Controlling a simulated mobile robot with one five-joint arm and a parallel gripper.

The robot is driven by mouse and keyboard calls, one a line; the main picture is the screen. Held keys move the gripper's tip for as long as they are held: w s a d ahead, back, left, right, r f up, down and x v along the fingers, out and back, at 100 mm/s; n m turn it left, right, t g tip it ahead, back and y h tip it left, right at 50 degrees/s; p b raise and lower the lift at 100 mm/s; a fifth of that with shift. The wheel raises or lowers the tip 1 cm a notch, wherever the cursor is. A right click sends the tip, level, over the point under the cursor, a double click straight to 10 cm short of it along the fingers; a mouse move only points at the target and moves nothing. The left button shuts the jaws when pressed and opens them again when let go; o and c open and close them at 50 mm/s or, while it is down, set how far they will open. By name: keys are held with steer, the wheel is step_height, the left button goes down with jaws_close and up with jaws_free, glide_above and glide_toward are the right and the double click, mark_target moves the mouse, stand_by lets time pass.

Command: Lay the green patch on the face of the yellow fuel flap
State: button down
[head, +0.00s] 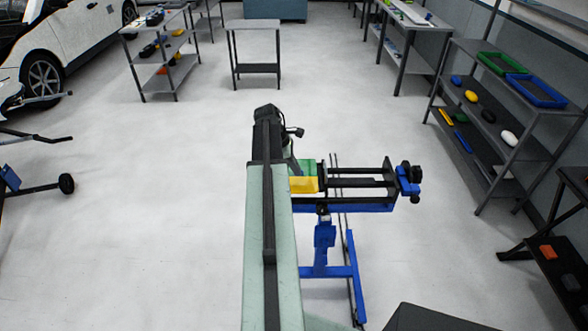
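The yellow fuel flap (304,184) sits at the left end of the black and blue work stand, just right of my arm. A green piece (309,166), which looks like the green patch, shows directly behind the yellow flap. I cannot tell whether it touches the flap's face or is held just beyond it. My arm reaches forward over the stand's left side and hides part of both. My gripper (290,148) is near the green piece, mostly hidden by my arm. Its fingertips cannot be made out.
The blue stand (324,250) has a black clamp frame reaching right to a blue end block (408,180). Shelves with trays and coloured parts (500,110) line the right. A small grey table (255,50) stands ahead. A white car (70,40) is at left. The floor between is clear.

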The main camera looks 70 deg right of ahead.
mark_target(294, 175)
step_height(294, 175, down, 6)
steer(key=b, duration=0.5)
steer(key=shift+s, duration=0.1)
steer(key=shift+f+b, duration=0.55)
steer(key=shift+b, duration=0.05)
stand_by(0.8)
stand_by(0.5)
steer(key=c, duration=1.6)
jaws_free()
steer(key=shift+o, duration=0.2)
